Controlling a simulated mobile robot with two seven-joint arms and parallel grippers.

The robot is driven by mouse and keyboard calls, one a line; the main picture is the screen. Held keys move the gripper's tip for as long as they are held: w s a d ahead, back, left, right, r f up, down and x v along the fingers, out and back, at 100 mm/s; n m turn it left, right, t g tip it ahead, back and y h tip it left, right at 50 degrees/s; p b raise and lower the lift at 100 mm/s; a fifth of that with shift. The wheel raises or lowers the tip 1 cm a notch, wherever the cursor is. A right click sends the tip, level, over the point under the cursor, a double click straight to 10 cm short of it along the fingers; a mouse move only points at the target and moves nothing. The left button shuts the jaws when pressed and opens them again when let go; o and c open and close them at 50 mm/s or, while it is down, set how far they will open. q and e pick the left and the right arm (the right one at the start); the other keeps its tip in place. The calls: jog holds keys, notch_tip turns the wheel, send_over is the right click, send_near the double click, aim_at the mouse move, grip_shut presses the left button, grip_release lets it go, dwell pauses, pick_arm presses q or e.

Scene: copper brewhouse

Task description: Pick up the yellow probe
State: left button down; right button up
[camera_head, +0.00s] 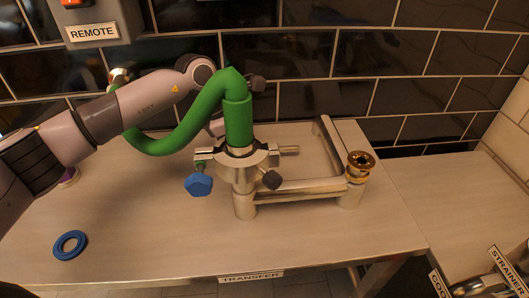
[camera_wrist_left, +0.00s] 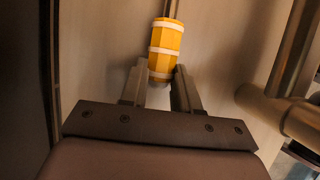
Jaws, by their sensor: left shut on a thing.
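The yellow probe (camera_wrist_left: 165,38), a faceted cylinder with pale bands, shows in the left wrist view between the fingertips. My left gripper (camera_wrist_left: 162,78) is shut on its near end, and the rest of it sticks out beyond the fingers. In the head view my left arm reaches in from the left to behind the green hose (camera_head: 238,120). The hose hides most of the gripper there, and the probe cannot be seen in that view. I cannot tell whether the probe touches the table. My right gripper is in neither view.
The hose joins a metal pipe manifold (camera_head: 290,186) with a blue knob (camera_head: 199,184) and a brass fitting (camera_head: 360,165), close to my left gripper. A blue ring (camera_head: 70,245) lies at the table's front left. The front middle of the table (camera_head: 160,235) is clear.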

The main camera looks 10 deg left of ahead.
pick_arm(q)
jog(key=shift+r, duration=0.35)
notch_tip(320, 180, up, 6)
jog(key=p, duration=0.4)
jog(key=shift+r, duration=0.25)
dwell(0.4)
